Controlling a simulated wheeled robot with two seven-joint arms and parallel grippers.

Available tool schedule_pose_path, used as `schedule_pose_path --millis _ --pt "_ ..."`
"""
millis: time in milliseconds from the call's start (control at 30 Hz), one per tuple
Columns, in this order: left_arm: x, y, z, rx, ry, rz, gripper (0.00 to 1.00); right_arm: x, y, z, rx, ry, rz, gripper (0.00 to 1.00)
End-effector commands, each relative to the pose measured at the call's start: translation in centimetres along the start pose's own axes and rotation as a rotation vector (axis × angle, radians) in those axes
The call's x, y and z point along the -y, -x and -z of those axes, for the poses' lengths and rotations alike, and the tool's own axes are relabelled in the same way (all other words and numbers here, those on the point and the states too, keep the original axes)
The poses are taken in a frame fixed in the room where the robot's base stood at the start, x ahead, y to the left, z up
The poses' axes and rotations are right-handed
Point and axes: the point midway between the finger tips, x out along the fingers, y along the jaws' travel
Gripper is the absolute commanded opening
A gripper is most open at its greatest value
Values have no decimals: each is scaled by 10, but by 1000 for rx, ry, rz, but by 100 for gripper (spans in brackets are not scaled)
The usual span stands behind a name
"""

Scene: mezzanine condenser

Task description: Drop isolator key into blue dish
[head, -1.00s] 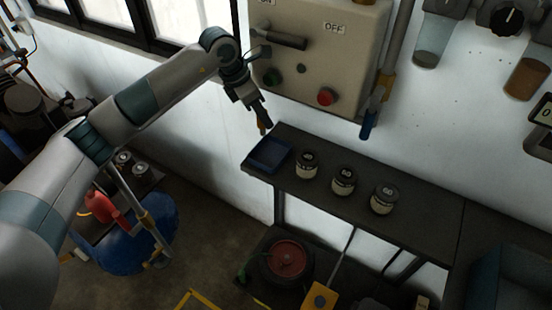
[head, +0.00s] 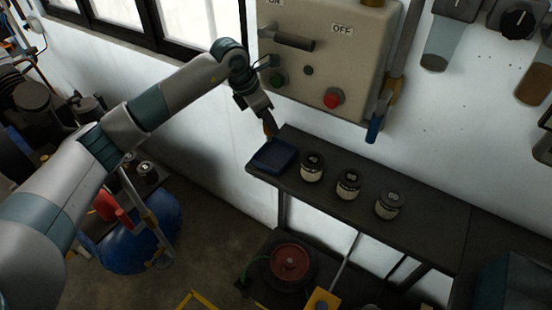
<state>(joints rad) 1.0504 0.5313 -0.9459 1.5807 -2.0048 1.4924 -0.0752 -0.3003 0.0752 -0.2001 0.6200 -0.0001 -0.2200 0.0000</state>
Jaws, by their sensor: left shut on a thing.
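The blue dish (head: 272,157) is a shallow square tray at the left end of the dark shelf. My left gripper (head: 267,117) points down just above and behind the dish, at its back left. It is shut on a small orange-yellow thing, which looks like the isolator key (head: 268,130). Only a little of the key shows below the fingers. From this angle I cannot tell its exact height over the dish. The inside of the dish looks empty. My right gripper is out of view.
Several lidded jars (head: 312,167) stand in a row right of the dish. A beige switch box (head: 330,60) with a handle (head: 290,38) and a red button (head: 334,97) hangs on the wall above. A blue-tipped tool (head: 375,128) hangs beside it.

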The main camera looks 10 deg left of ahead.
Motion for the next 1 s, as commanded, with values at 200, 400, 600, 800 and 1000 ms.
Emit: schedule_pose_path --millis 200,400,600,800,1000 --pt "1 -22 9 1 1 2 1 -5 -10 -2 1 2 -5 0" --pt "0 -32 13 1 -1 1 1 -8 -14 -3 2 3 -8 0" --pt "0 -34 14 1 -1 0 1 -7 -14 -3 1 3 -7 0" --pt "0 -34 14 1 -1 0 28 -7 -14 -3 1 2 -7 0" --pt "0 -34 14 1 -1 0 46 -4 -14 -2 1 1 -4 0"
